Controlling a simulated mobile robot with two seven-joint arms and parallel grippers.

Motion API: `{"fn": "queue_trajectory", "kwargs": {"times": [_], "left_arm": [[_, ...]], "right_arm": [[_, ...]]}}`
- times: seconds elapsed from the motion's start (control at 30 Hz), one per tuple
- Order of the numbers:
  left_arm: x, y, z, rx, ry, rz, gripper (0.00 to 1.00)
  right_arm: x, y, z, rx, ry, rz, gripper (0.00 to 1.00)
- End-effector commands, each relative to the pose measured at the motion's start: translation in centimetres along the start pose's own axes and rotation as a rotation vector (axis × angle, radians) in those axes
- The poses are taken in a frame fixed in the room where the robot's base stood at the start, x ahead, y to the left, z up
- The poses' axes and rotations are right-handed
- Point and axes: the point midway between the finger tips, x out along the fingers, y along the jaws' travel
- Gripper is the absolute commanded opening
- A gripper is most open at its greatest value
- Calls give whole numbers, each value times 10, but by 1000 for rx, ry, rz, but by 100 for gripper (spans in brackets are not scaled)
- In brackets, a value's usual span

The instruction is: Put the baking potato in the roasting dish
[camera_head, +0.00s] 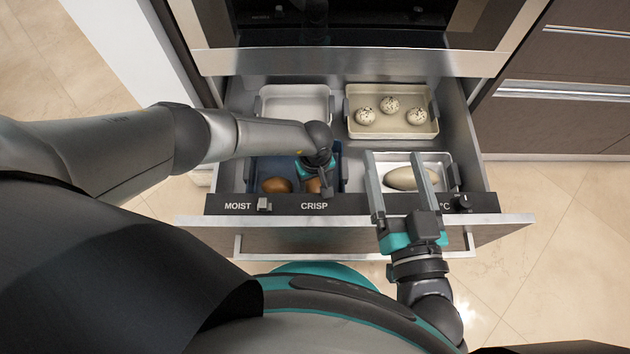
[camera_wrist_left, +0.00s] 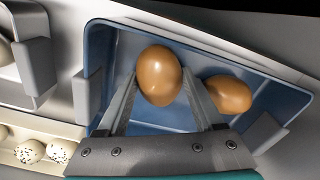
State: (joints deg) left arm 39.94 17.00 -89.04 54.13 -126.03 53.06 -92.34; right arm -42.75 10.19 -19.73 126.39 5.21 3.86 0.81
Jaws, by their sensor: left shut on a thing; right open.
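In the left wrist view this brown object (camera_wrist_left: 159,75) sits between the fingers, over the blue dish (camera_wrist_left: 215,52). A second brown object (camera_head: 276,185) lies beside it in the dish. The arm hides part of the dish in the head view. My right gripper (camera_head: 395,158) is open and empty, above the white tray at the front right. Which container is the roasting dish I cannot tell for certain.
The open drawer also holds an empty pale tray (camera_head: 296,91) at back left and a cream tray (camera_head: 432,116) with speckled eggs (camera_head: 389,104) at back right. The white tray (camera_head: 432,158) at front right holds a pale oblong object (camera_head: 400,180). The oven front stands above the drawer.

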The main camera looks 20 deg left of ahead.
Motion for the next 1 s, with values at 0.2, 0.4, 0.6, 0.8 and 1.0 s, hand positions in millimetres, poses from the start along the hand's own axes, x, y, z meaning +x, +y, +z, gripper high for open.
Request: {"fn": "queue_trajectory", "kwargs": {"times": [0.2,0.4,0.6,0.8,1.0], "left_arm": [[3,0,0,0,-1,0,82],[3,0,0,0,-1,-1,98],[2,0,0,0,0,0,98],[-4,0,0,1,0,0,98],[-14,0,0,0,0,0,98]], "right_arm": [[0,0,0,0,-1,0,83],[0,0,0,-1,-1,0,83],[0,0,0,-1,-2,0,83],[1,1,0,-5,-23,3,83],[6,10,4,-32,-133,24,83]]}}
